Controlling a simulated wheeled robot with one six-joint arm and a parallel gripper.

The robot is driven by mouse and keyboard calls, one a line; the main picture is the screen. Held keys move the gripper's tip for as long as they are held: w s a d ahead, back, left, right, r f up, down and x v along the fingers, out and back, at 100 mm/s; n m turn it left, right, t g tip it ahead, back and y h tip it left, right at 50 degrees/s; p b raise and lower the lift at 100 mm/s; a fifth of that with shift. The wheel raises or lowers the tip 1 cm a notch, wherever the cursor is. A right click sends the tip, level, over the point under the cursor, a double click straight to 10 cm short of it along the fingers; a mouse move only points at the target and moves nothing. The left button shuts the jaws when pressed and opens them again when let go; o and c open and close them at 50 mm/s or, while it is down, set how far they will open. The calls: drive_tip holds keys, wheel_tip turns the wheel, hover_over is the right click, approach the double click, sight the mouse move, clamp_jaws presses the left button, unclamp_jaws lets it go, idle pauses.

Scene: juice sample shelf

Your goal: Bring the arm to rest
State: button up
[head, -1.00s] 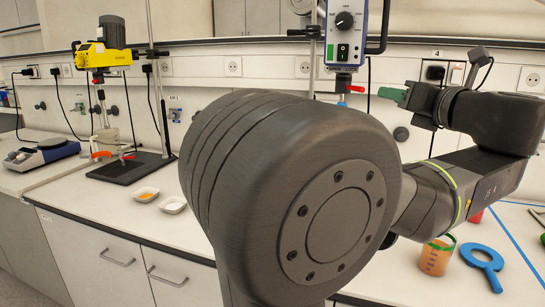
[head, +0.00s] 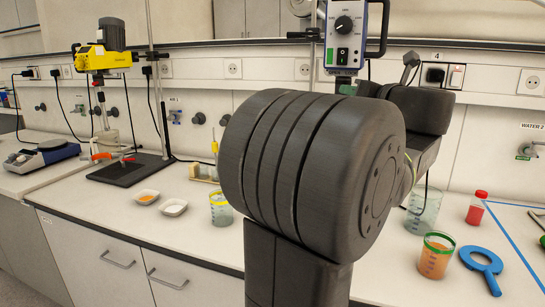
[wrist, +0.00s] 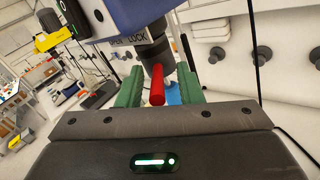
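My gripper (wrist: 160,72) shows in the wrist view with two green fingers held apart. A red cylinder shows in the gap, with space on both sides; it looks like part of the stirrer stand beyond, and neither finger visibly grips it. In the head view my arm is folded up in front of the bench, and its large dark joint fills the middle. The gripper is mostly hidden behind it there, near the blue-grey stirrer head (head: 343,36).
A yellow-rimmed beaker (head: 221,210) and two small dishes (head: 173,207) are left. A yellow stirrer (head: 104,55) stands far left.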

drive_tip(key=m+h, duration=0.1)
drive_tip(key=a+h, duration=0.1)
drive_tip(key=shift+s+m+t+h+b, duration=0.3)
drive_tip(key=shift+m+h+b, duration=0.1)
idle(0.3)
